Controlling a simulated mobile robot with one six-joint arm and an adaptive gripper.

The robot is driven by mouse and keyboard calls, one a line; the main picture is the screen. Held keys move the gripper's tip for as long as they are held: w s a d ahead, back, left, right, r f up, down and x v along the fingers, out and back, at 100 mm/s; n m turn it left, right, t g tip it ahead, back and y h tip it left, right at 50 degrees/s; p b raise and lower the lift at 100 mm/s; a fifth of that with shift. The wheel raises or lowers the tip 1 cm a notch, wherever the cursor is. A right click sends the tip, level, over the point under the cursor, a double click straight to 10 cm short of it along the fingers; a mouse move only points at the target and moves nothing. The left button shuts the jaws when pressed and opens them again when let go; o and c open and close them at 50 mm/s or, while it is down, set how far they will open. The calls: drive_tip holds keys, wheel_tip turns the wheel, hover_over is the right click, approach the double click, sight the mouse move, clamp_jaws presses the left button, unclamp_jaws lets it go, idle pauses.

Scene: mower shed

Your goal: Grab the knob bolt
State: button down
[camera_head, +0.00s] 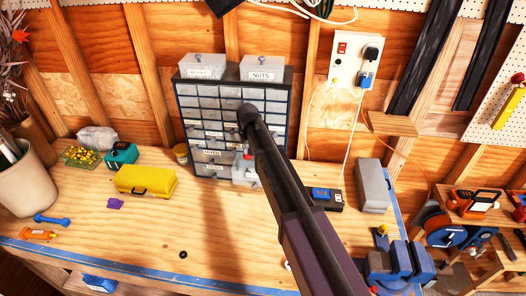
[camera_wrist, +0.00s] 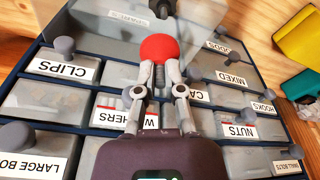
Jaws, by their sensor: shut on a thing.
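The knob bolt's round red knob (camera_wrist: 159,47) shows in the wrist view just beyond my fingertips, in front of a translucent, pulled-out drawer (camera_wrist: 105,25). My gripper (camera_wrist: 160,80) is closed on the knob bolt just below the knob, one finger on each side. Most of the bolt's shank is hidden by the fingers. In the head view my arm reaches over the bench to the small-parts cabinet (camera_head: 285,130) and hides most of the gripper. A small patch of red (camera_head: 247,156) shows beside the arm, near the pulled-out drawer (camera_head: 243,174).
Labelled drawers with grey knobs, including CLIPS (camera_wrist: 62,67) and NUTS (camera_wrist: 237,131), surround my gripper. On the bench are a yellow case (camera_head: 146,181), a teal tape measure (camera_head: 120,155), a grey case (camera_head: 372,186) and a blue vise (camera_head: 400,262). The front middle of the bench is mostly clear.

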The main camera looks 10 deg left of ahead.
drive_tip(key=a, duration=1.1)
drive_tip(key=shift+w+a, duration=0.2)
drive_tip(key=shift+a, duration=0.1)
drive_tip(key=shift+f, duration=0.1)
